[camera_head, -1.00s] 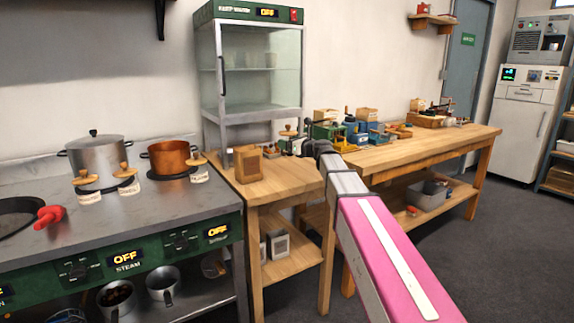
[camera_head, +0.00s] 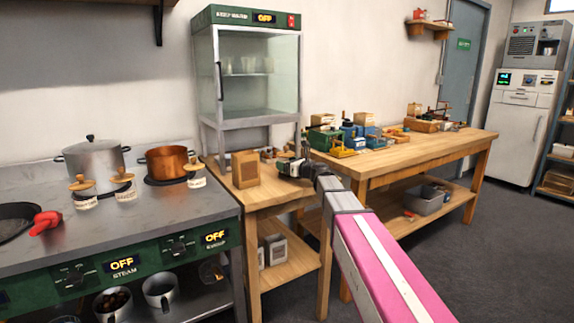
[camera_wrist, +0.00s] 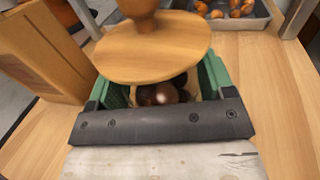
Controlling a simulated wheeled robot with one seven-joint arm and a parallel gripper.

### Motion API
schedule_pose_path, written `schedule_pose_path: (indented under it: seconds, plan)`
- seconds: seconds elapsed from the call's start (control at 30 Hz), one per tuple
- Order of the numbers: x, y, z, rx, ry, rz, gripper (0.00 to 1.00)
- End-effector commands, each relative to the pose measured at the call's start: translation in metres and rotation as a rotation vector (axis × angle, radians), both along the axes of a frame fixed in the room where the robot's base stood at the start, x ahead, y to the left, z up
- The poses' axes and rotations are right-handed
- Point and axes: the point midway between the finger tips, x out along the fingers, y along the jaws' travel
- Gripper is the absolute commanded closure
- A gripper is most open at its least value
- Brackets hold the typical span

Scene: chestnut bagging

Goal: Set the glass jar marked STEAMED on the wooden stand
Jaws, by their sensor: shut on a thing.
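My gripper (camera_head: 290,168) is over the small wooden side table (camera_head: 222,182), between the stove and the long bench. In the wrist view, its green fingers (camera_wrist: 165,92) close around a glass jar with dark brown chestnuts (camera_wrist: 180,90) inside. A round wooden lid (camera_wrist: 152,48) with a knob tops the jar and hides most of it. No STEAMED label shows on it. Whether the jar touches the tabletop cannot be told. I cannot pick out a separate wooden stand with certainty.
A wooden box (camera_head: 246,168) stands close left of my gripper. It also shows in the wrist view (camera_wrist: 45,50), near a metal tray (camera_wrist: 250,20) of orange-brown pieces. A glass warming cabinet (camera_head: 250,117) stands behind. Wooden-lidded labelled jars (camera_head: 124,190) sit on the stove.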

Motion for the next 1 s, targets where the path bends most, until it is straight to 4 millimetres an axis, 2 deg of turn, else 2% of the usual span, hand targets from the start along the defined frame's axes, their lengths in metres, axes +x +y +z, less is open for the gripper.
schedule_pose_path:
  seconds: [0.03, 0.07, 0.1, 0.47, 1.0]
  plan:
    - [0.000, 0.000, -0.001, 0.001, 0.001, 0.000, 0.59]
    - [0.000, 0.000, -0.001, 0.000, 0.000, 0.000, 0.15]
    - [0.000, 0.000, -0.001, 0.000, 0.000, 0.000, 0.02]
    - [-0.004, -0.004, 0.001, 0.000, 0.000, 0.000, 0.00]
    - [-0.068, -0.076, 0.001, 0.000, 0.000, -0.002, 0.00]
